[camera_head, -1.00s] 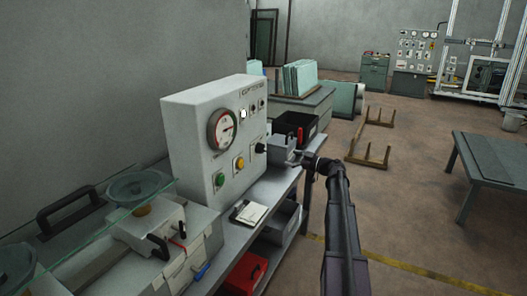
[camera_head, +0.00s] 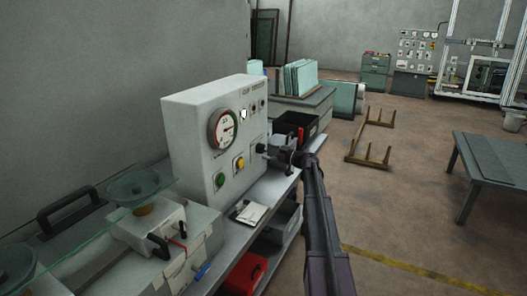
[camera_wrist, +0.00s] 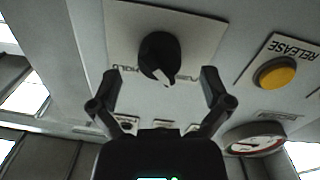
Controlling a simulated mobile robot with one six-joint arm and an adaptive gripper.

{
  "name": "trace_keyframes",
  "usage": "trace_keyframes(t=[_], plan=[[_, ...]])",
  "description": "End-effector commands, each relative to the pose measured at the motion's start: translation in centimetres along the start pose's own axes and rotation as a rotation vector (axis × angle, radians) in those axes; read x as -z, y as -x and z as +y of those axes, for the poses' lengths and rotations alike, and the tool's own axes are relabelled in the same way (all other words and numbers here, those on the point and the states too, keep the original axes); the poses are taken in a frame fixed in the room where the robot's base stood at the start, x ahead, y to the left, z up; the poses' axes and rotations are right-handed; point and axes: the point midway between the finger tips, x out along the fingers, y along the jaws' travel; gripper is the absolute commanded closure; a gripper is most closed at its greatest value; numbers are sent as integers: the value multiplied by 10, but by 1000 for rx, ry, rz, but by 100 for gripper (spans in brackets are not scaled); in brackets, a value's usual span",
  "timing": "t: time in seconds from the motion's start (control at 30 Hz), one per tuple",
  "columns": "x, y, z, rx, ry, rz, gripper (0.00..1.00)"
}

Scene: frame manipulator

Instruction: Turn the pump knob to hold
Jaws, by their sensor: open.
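The pump knob (camera_wrist: 159,56) is black with a pale pointer mark, on a white plate lettered HOLD on the left and another word, partly hidden, on the right in the wrist view. It also shows small on the box front in the head view (camera_head: 260,148). My gripper (camera_wrist: 160,95) is open, with one finger to each side and a little short of the knob, apart from it. In the head view my gripper (camera_head: 272,153) is just right of the knob. The exact pointer setting is hard to tell.
The grey test box (camera_head: 203,108) carries a gauge (camera_head: 222,128), a yellow RELEASE button (camera_wrist: 274,72) and a green button (camera_head: 219,180). A black bin (camera_head: 298,124) stands behind my gripper. A notepad (camera_head: 248,212) lies on the bench in front of the box.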

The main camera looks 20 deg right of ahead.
Motion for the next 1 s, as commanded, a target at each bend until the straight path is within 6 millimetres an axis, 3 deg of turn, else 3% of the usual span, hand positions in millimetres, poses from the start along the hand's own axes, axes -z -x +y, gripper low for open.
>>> trace_keyframes(t=[0.23,0.67,0.93,1.0], plan=[[0,-24,1,0,0,0,2],[0,-28,1,-1,0,0,2],[0,-28,1,-2,0,0,79],[0,-28,1,-1,0,0,85]])
